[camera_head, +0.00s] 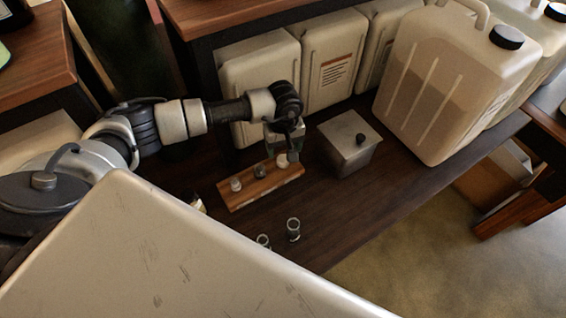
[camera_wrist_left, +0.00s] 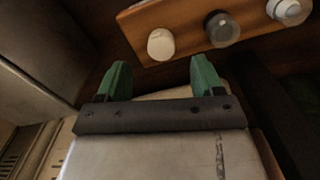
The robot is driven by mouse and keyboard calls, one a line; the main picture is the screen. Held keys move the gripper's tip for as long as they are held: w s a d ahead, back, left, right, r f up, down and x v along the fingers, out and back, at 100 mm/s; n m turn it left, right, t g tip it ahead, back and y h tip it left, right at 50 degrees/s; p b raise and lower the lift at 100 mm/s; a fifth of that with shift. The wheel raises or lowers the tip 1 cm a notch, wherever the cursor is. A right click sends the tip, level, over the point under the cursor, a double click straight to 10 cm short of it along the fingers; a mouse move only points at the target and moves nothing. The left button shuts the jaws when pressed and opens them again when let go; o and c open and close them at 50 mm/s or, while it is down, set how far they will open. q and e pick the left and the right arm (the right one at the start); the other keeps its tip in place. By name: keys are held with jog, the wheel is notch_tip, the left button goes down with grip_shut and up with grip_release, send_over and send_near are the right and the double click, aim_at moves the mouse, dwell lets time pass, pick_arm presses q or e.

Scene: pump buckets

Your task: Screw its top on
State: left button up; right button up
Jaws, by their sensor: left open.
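A wooden strip (camera_head: 245,195) lies on the dark table and bears a row of small tops. In the left wrist view, the strip (camera_wrist_left: 185,12) carries a white top (camera_wrist_left: 161,44), a dark grey one (camera_wrist_left: 222,29) and a pale one (camera_wrist_left: 289,9). My left gripper (camera_head: 281,158) is over the strip's right end, by the white top. In the left wrist view its green fingers (camera_wrist_left: 160,78) are apart with nothing between them. The white top lies beyond the fingertips. Two small open glass jars (camera_head: 293,229) (camera_head: 263,241) stand nearer the front. My right gripper is not in view.
A grey metal box (camera_head: 340,152) with a black knob stands just right of the strip. A large beige jug (camera_head: 440,85) with a black cap stands at the back right, and more canisters (camera_head: 262,75) line the back. The table between box and jars is clear.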

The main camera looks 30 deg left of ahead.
aim_at(283, 159)
pick_arm(q)
jog(key=shift+f, duration=0.5)
notch_tip(283, 159, down, 5)
jog(key=shift+b, duration=1.2)
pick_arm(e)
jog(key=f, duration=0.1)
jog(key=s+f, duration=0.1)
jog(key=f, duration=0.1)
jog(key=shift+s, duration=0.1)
pick_arm(q)
jog(key=shift+s, duration=0.1)
jog(key=shift+c, duration=0.5)
jog(key=c, duration=0.9)
